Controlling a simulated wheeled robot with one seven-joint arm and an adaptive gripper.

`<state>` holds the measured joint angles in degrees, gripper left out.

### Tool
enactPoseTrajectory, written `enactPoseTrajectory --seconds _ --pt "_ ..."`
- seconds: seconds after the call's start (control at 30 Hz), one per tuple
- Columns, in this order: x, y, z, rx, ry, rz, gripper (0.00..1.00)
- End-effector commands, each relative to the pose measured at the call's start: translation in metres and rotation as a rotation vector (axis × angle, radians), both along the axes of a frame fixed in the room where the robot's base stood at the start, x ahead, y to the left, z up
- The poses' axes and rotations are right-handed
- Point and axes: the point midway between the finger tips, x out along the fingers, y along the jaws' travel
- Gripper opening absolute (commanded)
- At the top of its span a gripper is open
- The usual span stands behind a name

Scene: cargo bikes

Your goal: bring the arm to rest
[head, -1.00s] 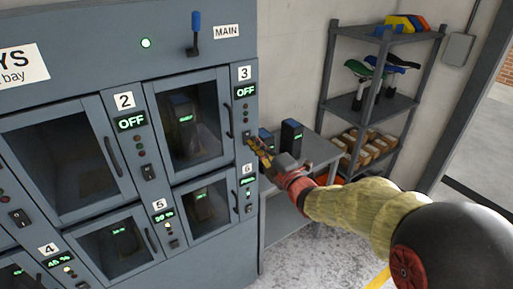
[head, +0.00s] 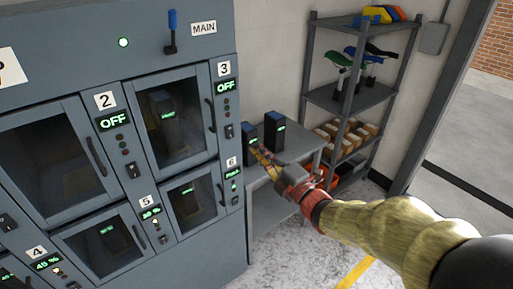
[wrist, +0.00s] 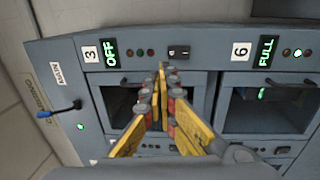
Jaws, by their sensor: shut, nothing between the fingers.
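My gripper (head: 258,153) is shut and empty, with its yellow fingers together. In the head view it is right of the grey locker cabinet, in front of a small table. In the wrist view its closed fingertips (wrist: 162,68) overlap the front of bay 3, close to that bay's black rocker switch (wrist: 179,52); I see a gap between tips and switch but cannot tell its depth. The bay 3 display (head: 226,86) reads OFF. My arm reaches in from the lower right.
The cabinet's bay doors, such as the bay 3 door (head: 168,116), are closed. Two dark battery packs (head: 274,131) stand on the grey table (head: 310,148). A shelf rack (head: 345,103) with saddles and boxes stands behind. Floor at the right is open.

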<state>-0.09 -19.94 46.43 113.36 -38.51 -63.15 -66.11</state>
Motion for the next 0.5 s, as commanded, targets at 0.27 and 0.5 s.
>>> enactPoseTrajectory --seconds 0.27,0.5 --pt "0.0 0.0 0.0 0.0 0.0 0.0 0.0" --pt "0.005 -0.006 -0.016 0.047 0.103 -0.022 0.0"
